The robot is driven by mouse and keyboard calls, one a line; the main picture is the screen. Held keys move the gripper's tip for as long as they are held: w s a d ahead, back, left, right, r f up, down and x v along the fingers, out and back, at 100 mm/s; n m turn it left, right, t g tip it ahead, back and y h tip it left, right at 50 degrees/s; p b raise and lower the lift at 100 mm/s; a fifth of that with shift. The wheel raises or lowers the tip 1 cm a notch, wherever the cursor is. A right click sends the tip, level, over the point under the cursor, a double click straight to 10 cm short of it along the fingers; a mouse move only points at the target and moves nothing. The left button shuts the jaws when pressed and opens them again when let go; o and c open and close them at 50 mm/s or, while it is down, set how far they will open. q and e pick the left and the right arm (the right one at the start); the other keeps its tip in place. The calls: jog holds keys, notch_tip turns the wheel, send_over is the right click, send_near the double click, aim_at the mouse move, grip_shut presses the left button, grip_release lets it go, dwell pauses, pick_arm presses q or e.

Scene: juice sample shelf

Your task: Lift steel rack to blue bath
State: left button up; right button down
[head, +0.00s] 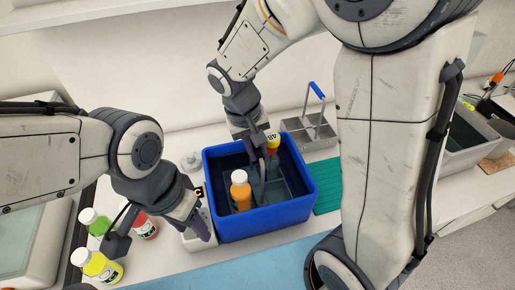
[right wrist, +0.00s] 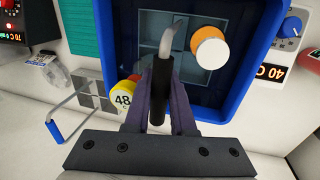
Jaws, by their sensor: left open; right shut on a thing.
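The blue bath (head: 265,222) stands in the middle of the counter; its rim also shows in the right wrist view (right wrist: 268,75). A gridded rack (right wrist: 160,35) with a silver curved stem and black grip (right wrist: 160,92) is inside it. My right gripper (head: 260,150) is shut on the black grip, above the bath. An orange bottle with a white cap (head: 240,190) stands in the bath. My left gripper (head: 200,222) is open and empty at the bath's left side. Rack feet are hidden.
A second steel rack with a blue grip (head: 317,90) stands behind right. A teal mat (head: 327,187) lies right of the bath. A white control box (head: 197,238) adjoins the left side.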

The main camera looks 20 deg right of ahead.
dwell(0.6)
jog(key=c, duration=0.7)
grip_release()
jog(key=shift+f, duration=0.1)
jog(key=b+v, duration=0.2)
jog(key=v, duration=0.9)
jog(key=s+a+f+n+y, duration=0.1)
jog(key=s+f+n, duration=0.1)
jog(key=s, duration=0.3)
jog(key=s+a+f+n+y+b, duration=0.1)
jog(key=s+a+f+n, duration=0.1)
jog(key=s+f, duration=0.3)
jog(key=s+a+f+n+y, duration=0.1)
jog(key=s+a+f+n, duration=0.1)
jog(key=s, duration=0.4)
jog(key=shift+s+f+n+b, duration=0.25)
jog(key=shift+f+n+b, duration=0.15)
jog(key=shift+f+n, duration=0.35)
